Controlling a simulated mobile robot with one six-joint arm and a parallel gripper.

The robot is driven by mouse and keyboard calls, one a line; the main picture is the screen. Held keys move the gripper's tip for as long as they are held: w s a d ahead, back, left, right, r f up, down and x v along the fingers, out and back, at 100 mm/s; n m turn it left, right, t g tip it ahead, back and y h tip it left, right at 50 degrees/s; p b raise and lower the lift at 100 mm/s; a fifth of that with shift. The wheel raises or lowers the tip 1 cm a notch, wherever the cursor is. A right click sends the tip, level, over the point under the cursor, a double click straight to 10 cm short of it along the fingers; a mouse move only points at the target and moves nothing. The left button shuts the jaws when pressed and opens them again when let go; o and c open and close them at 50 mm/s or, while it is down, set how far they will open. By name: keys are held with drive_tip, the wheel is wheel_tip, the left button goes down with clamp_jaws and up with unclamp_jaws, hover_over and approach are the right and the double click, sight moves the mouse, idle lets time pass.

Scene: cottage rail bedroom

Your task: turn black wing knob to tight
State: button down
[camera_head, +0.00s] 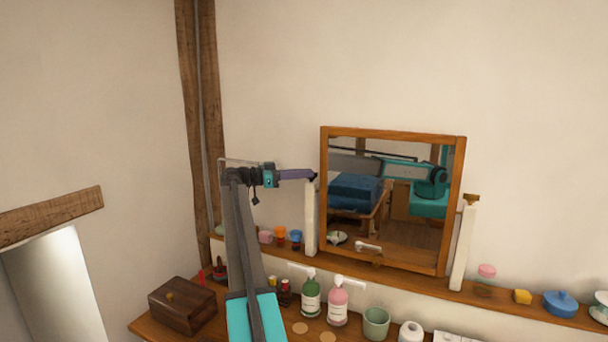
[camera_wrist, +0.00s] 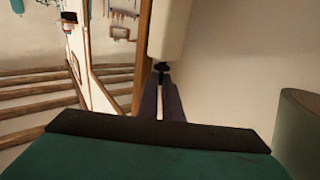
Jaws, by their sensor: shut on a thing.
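The black wing knob (camera_wrist: 161,67) shows in the wrist view at the end of the white post (camera_wrist: 170,30), between my fingertips. My gripper (camera_wrist: 161,84) is shut on it, with one dark purple finger on each side. In the head view my gripper (camera_head: 312,176) reaches from the left to the top of the left white post (camera_head: 310,220), beside the wooden-framed mirror (camera_head: 323,200). The knob is mostly hidden by the fingers there, and I cannot read how tight it is.
A brown knob (camera_head: 471,198) tops the right white post (camera_head: 462,248). The shelf below holds a green bottle (camera_head: 311,298), a pink bottle (camera_head: 337,306), a green cup (camera_head: 376,323) and a wooden box (camera_head: 183,306). The wall above the mirror is clear.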

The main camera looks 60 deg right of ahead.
drive_tip(key=c, duration=2.2)
unclamp_jaws()
drive_tip(key=shift+a+f, duration=0.1)
drive_tip(key=shift+f, duration=0.15)
drive_tip(key=shift+r, duration=0.1)
drive_tip(key=p+v, duration=0.9)
drive_tip(key=v, duration=0.4)
drive_tip(key=shift+w+a+r+p, duration=0.1)
drive_tip(key=shift+w+a+p, duration=0.15)
drive_tip(key=shift+p, duration=0.15)
drive_tip(key=shift+o, duration=0.4)
